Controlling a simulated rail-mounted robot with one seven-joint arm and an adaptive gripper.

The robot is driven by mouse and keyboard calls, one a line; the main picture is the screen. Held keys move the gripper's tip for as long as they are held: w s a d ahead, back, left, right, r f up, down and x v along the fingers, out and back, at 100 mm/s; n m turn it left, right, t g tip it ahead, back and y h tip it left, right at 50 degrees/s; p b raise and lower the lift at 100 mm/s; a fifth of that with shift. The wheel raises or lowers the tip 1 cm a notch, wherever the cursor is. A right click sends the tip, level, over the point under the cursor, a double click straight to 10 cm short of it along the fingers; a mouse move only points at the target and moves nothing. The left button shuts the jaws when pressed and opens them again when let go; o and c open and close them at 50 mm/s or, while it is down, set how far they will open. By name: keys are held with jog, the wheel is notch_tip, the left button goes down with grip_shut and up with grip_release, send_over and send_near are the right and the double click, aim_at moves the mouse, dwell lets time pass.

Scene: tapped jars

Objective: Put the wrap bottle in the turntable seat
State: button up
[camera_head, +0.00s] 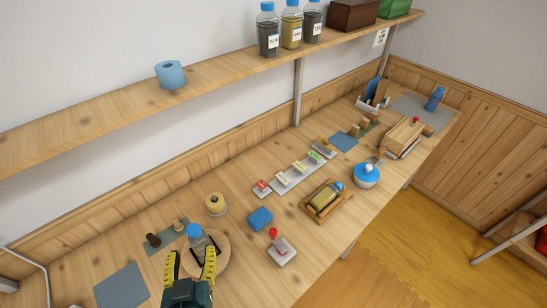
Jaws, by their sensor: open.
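A round wooden disc (222,262), which looks like the turntable, lies at the front left of the bench. A bottle with a blue cap (194,230) and a dark greyish body stands on it, looking upright or nearly so. My gripper (190,257) is open, with its yellow-edged fingers on either side of the bottle's body. Whether they touch it I cannot tell. The bottle's base and the seat are hidden behind my gripper. A second bottle (325,197), yellowish with a blue cap, lies in a wooden cradle farther right. No label shows which is the wrap bottle.
Near the disc are a yellow-topped round jar (215,204), a blue block (260,218), a red-knobbed device (281,249) and a strip with brown pegs (168,238). A blue-grey mat (122,287) lies clear at left. A shelf (225,70) with jars runs above the bench.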

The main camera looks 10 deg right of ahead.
jog(key=w+d+r+m+t, duration=0.25)
jog(key=d+r, duration=0.65)
jog(key=r, duration=0.6)
jog(key=s+d+r+t+h, duration=0.1)
jog(key=s+d+r+t, duration=0.1)
jog(key=d+r, duration=0.3)
jog(key=s+d+r+n+t, duration=0.1)
jog(key=s+d+r+t, duration=0.2)
jog(key=r, duration=1)
jog(key=s+d, duration=0.1)
jog(key=d, duration=0.2)
jog(key=shift+s+d+t+h, duration=0.15)
jog(key=shift+d+t+h, duration=0.05)
jog(key=shift+t+h, duration=0.2)
jog(key=shift+n, duration=0.25)
